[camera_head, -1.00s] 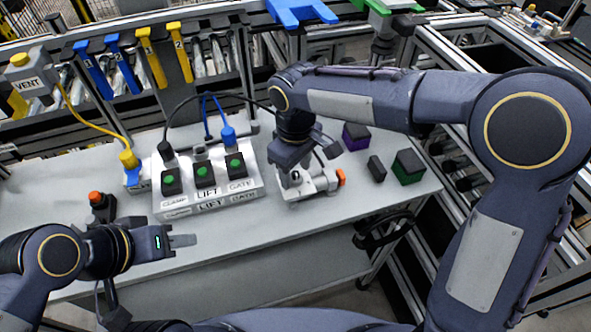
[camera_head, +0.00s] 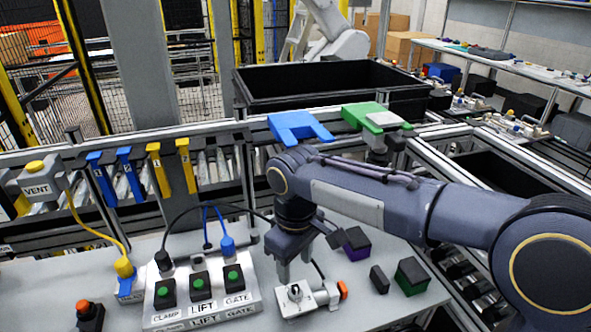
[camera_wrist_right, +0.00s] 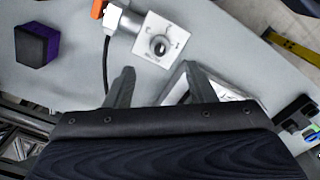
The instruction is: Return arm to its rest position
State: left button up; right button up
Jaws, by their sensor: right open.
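My right arm (camera_head: 390,205) reaches in from the right in the head view. Its gripper (camera_head: 290,275) points down over the table at a small metal device with an orange end (camera_head: 325,294). In the right wrist view the two fingers of the right gripper (camera_wrist_right: 155,85) stand apart with nothing between them. The device's square plate with a dark knob (camera_wrist_right: 160,42) lies just beyond the fingertips. I cannot tell the exact height of the gripper above it. My left gripper is out of the head view now.
A white box with CLAMP, LIFT and GATE buttons (camera_head: 163,318) stands left of the right gripper. A purple-sided block (camera_head: 355,243), a small dark block (camera_head: 379,279) and a green-sided block (camera_head: 411,276) stand to its right. A rail with a blue fixture (camera_head: 299,128) runs behind.

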jog(key=s+d+r+m+t+y, duration=0.1)
jog(key=s+d+m, duration=0.2)
jog(key=d, duration=0.4)
jog(key=s+d+r+m+t+y, duration=0.15)
jog(key=s+d, duration=0.25)
jog(key=d, duration=0.4)
jog(key=s+d+f+m+t, duration=0.1)
jog(key=s+d+f+m, duration=0.1)
jog(key=s, duration=0.3)
jog(key=s+d+f+m+t+y, duration=0.1)
jog(key=s+d+f+m+t, duration=0.1)
jog(key=s+m, duration=0.3)
jog(key=shift+s+d+f, duration=0.75)
jog(key=shift+d+f, duration=0.1)
